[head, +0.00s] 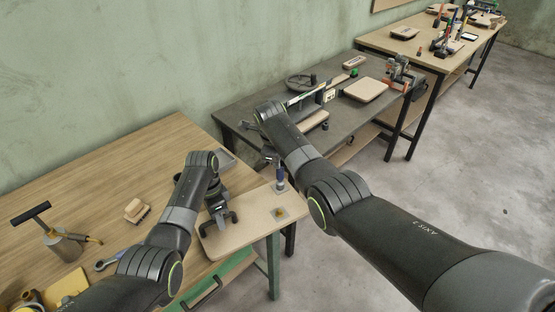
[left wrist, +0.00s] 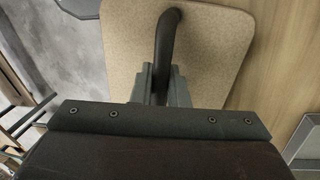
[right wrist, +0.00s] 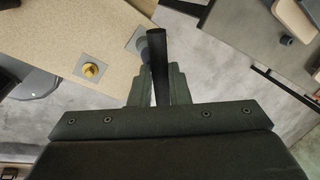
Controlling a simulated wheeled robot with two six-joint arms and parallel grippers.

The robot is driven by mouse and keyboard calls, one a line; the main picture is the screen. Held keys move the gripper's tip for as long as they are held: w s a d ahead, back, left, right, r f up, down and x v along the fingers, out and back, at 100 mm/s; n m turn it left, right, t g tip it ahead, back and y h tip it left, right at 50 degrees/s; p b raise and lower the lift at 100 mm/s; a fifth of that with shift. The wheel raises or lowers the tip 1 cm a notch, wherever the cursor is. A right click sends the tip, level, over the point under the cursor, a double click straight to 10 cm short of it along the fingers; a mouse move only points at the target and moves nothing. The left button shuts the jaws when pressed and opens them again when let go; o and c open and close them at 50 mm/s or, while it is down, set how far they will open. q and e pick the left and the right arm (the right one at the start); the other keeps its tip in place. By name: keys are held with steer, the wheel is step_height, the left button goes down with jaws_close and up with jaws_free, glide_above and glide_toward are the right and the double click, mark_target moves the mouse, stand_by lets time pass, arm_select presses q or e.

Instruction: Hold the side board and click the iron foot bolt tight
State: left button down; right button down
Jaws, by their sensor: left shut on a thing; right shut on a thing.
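The light tan side board (head: 238,235) lies flat at the right end of the wooden table; it also shows in the left wrist view (left wrist: 215,45). My left gripper (head: 218,205) is shut on a dark curved handle (left wrist: 166,42) over the board. A yellow bolt (right wrist: 91,70) sits on a square grey plate on the board. A second grey plate (right wrist: 137,40), presumably at the iron bolt, lies under the tool's end. My right gripper (right wrist: 157,78) is shut on the black handle (right wrist: 158,62) of an upright blue and grey tool (head: 280,176). The iron bolt itself is hidden.
A grey bench (head: 240,110) with several tools stands behind my right arm. Open concrete floor (head: 430,190) is at the right.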

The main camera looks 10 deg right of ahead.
steer(key=shift+r, duration=1.1)
stand_by(1.6)
steer(key=shift+r, duration=2.45)
steer(key=n, duration=0.2)
steer(key=n+y, duration=0.1)
steer(key=n, duration=0.1)
steer(key=shift+d+f, duration=0.15)
steer(key=shift+d, duration=0.05)
steer(key=n, duration=0.3)
steer(key=shift+s+d+y, duration=0.1)
steer(key=shift+y, duration=0.3)
steer(key=n+y, duration=0.1)
steer(key=n, duration=0.4)
steer(key=shift+d, duration=0.15)
steer(key=n, duration=0.2)
steer(key=n+y, duration=0.1)
steer(key=n, duration=0.1)
steer(key=shift+s+r+g, duration=0.15)
steer(key=shift+r+g, duration=0.05)
steer(key=shift+g, duration=0.2)
steer(key=shift+f, duration=0.1)
